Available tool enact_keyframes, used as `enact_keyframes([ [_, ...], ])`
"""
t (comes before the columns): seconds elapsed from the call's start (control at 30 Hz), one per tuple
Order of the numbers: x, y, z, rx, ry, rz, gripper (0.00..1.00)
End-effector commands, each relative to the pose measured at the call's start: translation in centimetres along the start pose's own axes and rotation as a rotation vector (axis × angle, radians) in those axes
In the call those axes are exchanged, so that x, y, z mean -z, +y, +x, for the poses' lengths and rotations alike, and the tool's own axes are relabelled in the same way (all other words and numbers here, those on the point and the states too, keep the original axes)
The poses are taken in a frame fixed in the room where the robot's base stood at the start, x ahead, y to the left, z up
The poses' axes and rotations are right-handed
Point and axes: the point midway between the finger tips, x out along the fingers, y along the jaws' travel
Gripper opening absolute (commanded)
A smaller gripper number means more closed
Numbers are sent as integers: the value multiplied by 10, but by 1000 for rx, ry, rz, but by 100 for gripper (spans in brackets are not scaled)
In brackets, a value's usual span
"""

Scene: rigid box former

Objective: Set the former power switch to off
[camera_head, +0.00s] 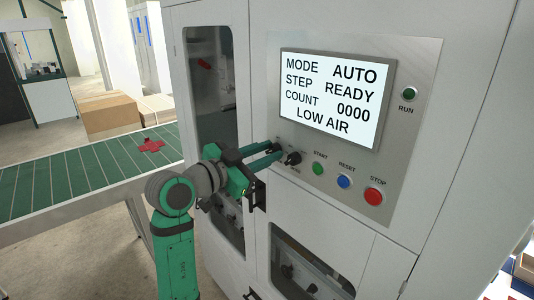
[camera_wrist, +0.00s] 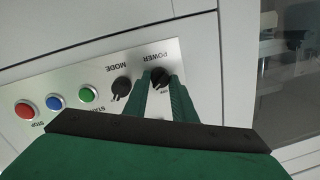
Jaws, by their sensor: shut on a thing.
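The power switch is a black rotary knob (camera_wrist: 160,77) under the upside-down POWER label in the wrist view. My gripper's two green fingers (camera_wrist: 163,90) are closed around it, one on each side. In the head view my gripper (camera_head: 273,151) reaches the panel's left edge, and its fingers hide the power knob. The knob's exact pointer position is hard to tell. The former's display (camera_head: 333,98) is lit and reads MODE AUTO, STEP READY, COUNT 0000, LOW AIR.
The black MODE knob (camera_head: 292,158) sits close beside my fingers. Further right are the green START button (camera_head: 318,168), blue RESET button (camera_head: 344,181) and red STOP button (camera_head: 374,196). A green RUN lamp (camera_head: 409,93) is above. A conveyor (camera_head: 75,179) stands at left.

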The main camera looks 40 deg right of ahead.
Motion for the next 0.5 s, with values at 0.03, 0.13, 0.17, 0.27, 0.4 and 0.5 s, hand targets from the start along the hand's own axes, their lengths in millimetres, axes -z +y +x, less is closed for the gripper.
enact_keyframes([
  [0.03,0,0,0,-4,-4,-45,2],
  [0.13,0,-1,0,-13,-10,-139,2],
  [0.17,0,-1,0,-15,-12,-168,2],
  [0.27,0,-1,0,-24,-17,-262,2],
  [0.4,0,-1,0,-36,-25,-394,2],
  [0.5,0,-2,0,-45,-31,-489,2],
])
